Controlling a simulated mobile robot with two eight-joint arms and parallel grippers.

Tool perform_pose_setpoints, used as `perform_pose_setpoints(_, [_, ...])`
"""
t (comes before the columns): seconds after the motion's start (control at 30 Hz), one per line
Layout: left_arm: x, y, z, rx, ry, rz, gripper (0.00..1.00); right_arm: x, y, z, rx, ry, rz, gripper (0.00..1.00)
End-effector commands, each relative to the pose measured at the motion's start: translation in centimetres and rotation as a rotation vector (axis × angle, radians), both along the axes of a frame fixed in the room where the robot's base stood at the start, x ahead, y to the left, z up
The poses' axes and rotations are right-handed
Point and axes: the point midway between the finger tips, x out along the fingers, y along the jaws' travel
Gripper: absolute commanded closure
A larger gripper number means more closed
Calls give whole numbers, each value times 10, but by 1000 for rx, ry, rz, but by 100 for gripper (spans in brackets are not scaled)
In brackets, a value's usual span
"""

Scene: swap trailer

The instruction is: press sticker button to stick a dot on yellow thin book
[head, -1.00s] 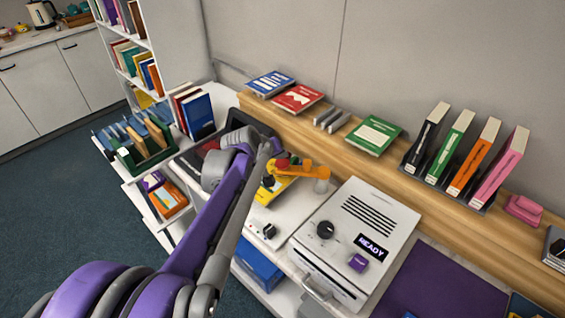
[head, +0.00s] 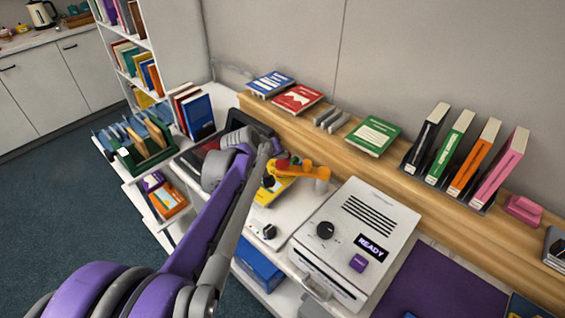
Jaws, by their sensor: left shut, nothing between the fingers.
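A yellow book (head: 270,194) lies on the white counter, partly covered by my left arm and by an orange arm-like fixture (head: 312,171) on a short post. A small red part (head: 283,162) shows at the left end of the orange fixture, close to my arm. A dark round spot shows over the book; I cannot tell what it belongs to. My left gripper (head: 268,158) is shut and empty around the left end of the fixture. Its fingertips are mostly hidden, so I cannot tell whether it touches the red part. My right gripper is not in view.
A white machine (head: 400,214) with a READY display stands right of the fixture. A wooden shelf (head: 377,160) with books runs behind. A purple mat (head: 440,285) lies at right.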

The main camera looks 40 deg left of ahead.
Motion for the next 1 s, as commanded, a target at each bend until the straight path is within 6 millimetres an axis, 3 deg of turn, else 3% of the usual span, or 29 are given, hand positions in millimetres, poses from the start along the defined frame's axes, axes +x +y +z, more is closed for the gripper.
perform_pose_setpoints(1.0, [0, 0, -8, 0, 0, 0, 100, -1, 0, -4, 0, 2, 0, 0])
